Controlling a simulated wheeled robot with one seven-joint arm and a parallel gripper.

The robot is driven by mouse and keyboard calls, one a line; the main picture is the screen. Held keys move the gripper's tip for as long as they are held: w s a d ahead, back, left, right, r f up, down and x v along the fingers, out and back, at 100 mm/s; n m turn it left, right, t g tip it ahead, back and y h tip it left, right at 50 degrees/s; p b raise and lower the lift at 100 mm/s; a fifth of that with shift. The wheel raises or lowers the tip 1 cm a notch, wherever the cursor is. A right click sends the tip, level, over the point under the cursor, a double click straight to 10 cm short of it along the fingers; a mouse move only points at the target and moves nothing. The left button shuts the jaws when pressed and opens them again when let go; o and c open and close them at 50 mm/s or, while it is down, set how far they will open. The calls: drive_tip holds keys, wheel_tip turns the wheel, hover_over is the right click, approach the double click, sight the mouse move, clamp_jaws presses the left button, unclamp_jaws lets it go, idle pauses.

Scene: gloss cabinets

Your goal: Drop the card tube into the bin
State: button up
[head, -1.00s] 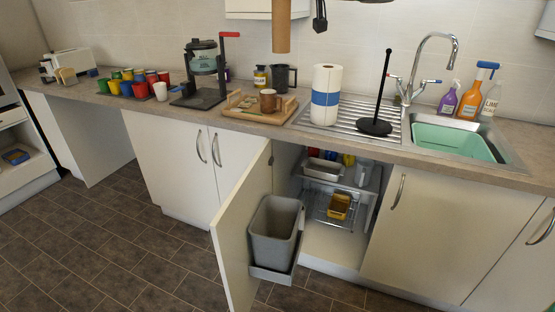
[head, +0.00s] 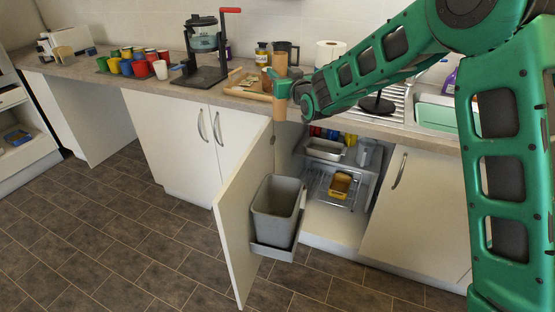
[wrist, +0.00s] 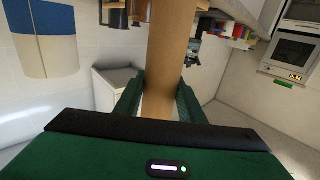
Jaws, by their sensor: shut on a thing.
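The brown card tube (head: 279,108) is upright in the head view, held in the air in front of the counter edge, above the bin. My gripper (head: 281,89) is shut around its middle. In the wrist view the tube (wrist: 164,65) runs between the two green fingers of my gripper (wrist: 160,100). The grey bin (head: 276,212) sits in a holder on the inside of the open cabinet door, well below the tube. Its opening faces up, and its floor is hidden.
The open door (head: 240,225) stands out left of the bin. A wire rack with a yellow tub (head: 340,185) is inside the cabinet. The counter behind holds a wooden tray (head: 245,88), a paper roll (head: 329,50) and several coloured cups. The floor in front is clear.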

drive_tip(key=s+f, duration=0.3)
drive_tip(key=f, duration=0.7)
drive_tip(key=s+d+f+y, duration=0.1)
drive_tip(key=s+f, duration=0.3)
drive_tip(key=f, duration=0.7)
drive_tip(key=s+d+f+n, duration=0.1)
drive_tip(key=s+f, duration=0.2)
drive_tip(key=f, duration=0.8)
drive_tip(key=shift+s+f+g, duration=0.15)
drive_tip(key=shift+s+g, duration=0.15)
drive_tip(key=shift+s, duration=0.05)
drive_tip(key=o, duration=0.8)
drive_tip(key=v, duration=1)
drive_tip(key=shift+s+d+f, duration=0.1)
drive_tip(key=shift+s+d, duration=0.2)
drive_tip(key=shift+w, duration=0.1)
